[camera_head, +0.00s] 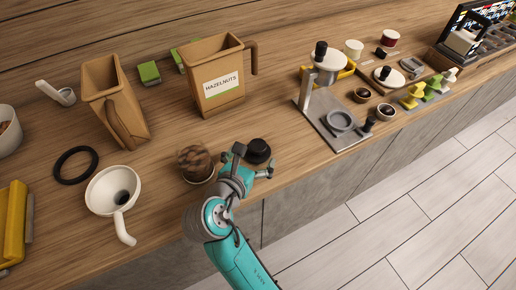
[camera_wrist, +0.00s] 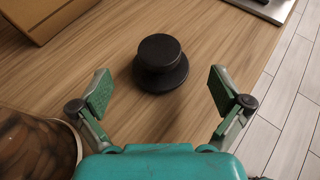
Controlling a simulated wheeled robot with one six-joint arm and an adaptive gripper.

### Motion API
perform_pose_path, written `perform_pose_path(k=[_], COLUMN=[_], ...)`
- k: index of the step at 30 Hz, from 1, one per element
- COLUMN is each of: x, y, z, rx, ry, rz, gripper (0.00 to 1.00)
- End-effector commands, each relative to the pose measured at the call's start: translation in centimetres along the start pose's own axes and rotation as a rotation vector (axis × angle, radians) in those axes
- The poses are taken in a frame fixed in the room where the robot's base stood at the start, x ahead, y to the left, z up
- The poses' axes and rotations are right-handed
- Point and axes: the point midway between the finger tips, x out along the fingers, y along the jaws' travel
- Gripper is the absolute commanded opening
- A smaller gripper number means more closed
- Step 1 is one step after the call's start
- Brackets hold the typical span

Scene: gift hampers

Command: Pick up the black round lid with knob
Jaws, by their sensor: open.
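The black round lid with knob (camera_wrist: 160,76) lies on the wooden counter in the wrist view, ahead of my gripper and roughly centred between its fingers. Its wide round knob covers part of the disc below. In the head view the lid (camera_head: 257,150) sits near the counter's front edge, just beyond my gripper (camera_head: 254,172). My gripper also shows in the wrist view (camera_wrist: 161,95), with its green-padded fingers spread wide and nothing between them. The fingers do not touch the lid.
A jar with brown contents (camera_head: 196,163) stands close to the left of my gripper. A hazelnuts container (camera_head: 219,97) stands behind the lid, and a grey metal plate (camera_head: 322,118) lies to the right. Bare counter surrounds the lid.

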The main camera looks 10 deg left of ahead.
Motion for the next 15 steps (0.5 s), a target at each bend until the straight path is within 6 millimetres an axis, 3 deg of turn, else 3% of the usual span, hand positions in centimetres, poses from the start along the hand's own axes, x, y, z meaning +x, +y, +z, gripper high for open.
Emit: perform_pose_path(k=[7,15], x=[3.5,4.5], y=[-0.1,0.0], z=[0.1,0.0], rx=[0.001,0.001], ry=[0.0,-0.001], rz=[-0.003,0.0], gripper=[1.0,1.0])
